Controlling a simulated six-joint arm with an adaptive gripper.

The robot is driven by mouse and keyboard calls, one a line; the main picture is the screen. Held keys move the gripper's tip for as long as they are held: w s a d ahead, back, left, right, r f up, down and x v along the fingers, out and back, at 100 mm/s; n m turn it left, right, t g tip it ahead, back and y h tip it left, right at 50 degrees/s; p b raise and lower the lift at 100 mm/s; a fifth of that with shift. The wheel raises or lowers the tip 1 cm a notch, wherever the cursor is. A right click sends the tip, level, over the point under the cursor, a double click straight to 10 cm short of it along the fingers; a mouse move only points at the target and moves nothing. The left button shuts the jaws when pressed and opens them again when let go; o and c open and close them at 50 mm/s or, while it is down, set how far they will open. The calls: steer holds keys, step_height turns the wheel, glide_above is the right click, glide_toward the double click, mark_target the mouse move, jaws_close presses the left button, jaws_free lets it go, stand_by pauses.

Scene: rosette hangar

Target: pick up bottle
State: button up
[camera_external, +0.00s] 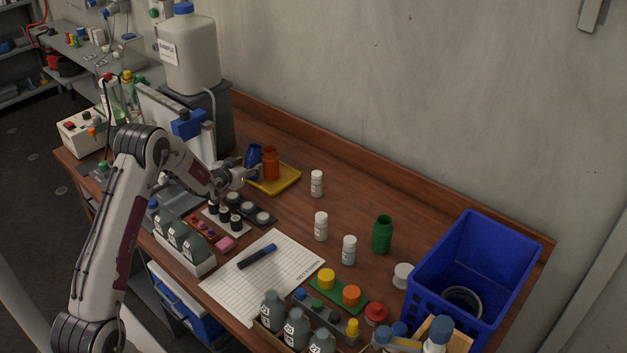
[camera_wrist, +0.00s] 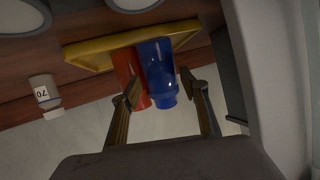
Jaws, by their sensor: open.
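A blue bottle (camera_external: 253,157) and an orange-red bottle (camera_external: 270,163) stand side by side on a yellow tray (camera_external: 285,182) towards the back of the bench. My gripper (camera_external: 249,176) is at the tray's left edge, close to the blue bottle. In the wrist view my gripper (camera_wrist: 160,92) is open. Its fingers are apart, with the blue bottle (camera_wrist: 161,72) and part of the orange-red bottle (camera_wrist: 130,75) showing between and beyond them. I cannot tell whether a finger touches either bottle. A green bottle (camera_external: 382,236) stands to the right on the bench.
Small white bottles (camera_external: 317,183) stand in the middle of the bench; one also shows in the wrist view (camera_wrist: 44,92). A blue crate (camera_external: 480,260) is at the right. A large canister (camera_external: 190,55) stands behind my arm. Racks and a paper sheet (camera_external: 265,275) lie at the front.

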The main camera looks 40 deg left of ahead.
mark_target(250, 165)
steer(key=shift+x, duration=0.9)
steer(key=c, duration=0.8)
steer(key=shift+r, duration=0.1)
step_height(250, 165, up, 10)
stand_by(0.7)
